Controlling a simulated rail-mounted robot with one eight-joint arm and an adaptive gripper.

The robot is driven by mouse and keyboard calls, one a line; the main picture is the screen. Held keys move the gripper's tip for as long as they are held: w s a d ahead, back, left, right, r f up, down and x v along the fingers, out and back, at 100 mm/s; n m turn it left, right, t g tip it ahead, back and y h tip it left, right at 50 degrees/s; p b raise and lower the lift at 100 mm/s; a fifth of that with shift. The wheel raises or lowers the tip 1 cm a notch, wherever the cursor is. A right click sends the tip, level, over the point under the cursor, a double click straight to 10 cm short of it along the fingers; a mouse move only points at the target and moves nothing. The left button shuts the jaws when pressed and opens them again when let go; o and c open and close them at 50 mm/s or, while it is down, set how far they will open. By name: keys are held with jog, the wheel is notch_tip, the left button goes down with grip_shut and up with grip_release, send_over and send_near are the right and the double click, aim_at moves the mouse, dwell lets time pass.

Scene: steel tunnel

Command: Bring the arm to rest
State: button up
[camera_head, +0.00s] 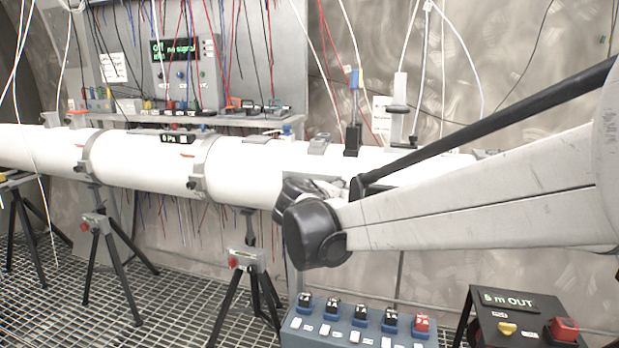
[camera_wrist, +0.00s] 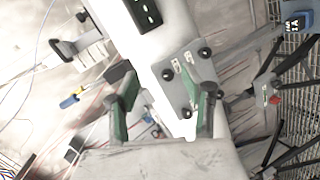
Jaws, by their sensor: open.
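My arm (camera_head: 480,195) reaches in from the right in the head view, in front of the long white pipe (camera_head: 245,170). Its black elbow-like joint (camera_head: 315,230) is at the pipe's lower edge. My gripper is hidden or cannot be made out there. In the wrist view my gripper (camera_wrist: 168,88) shows two fingers with green inner pads, spread apart with nothing held between them. Beyond the fingers lie the white pipe and a grey plate with black knobs (camera_wrist: 185,78). I cannot tell how far the fingertips are from the pipe.
A shelf with connectors (camera_head: 200,116) and a control panel (camera_head: 185,70) stands behind the pipe. Many wires hang around it. Tripods (camera_head: 245,262) hold the pipe over a grated floor. A blue button box (camera_head: 350,325) and a black box (camera_head: 520,320) stand low in front.

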jog(key=s+d+f+m+g+y, duration=0.1)
jog(key=s+d+m+g, duration=0.15)
jog(key=s+d, duration=0.5)
jog(key=s+d+f+m+g+y, duration=0.1)
jog(key=s+d+m+g, duration=0.3)
jog(key=s, duration=0.7)
jog(key=s+d+f+m+y+p, duration=0.1)
jog(key=s+f+m, duration=0.1)
jog(key=s, duration=0.7)
jog(key=s+f+m+y, duration=0.1)
jog(key=s+f, duration=0.3)
jog(key=s, duration=0.5)
jog(key=shift+s+d+f+m+t+y+p, duration=0.2)
jog(key=shift+s+d+m+t+y+p, duration=0.2)
jog(key=shift+y, duration=0.4)
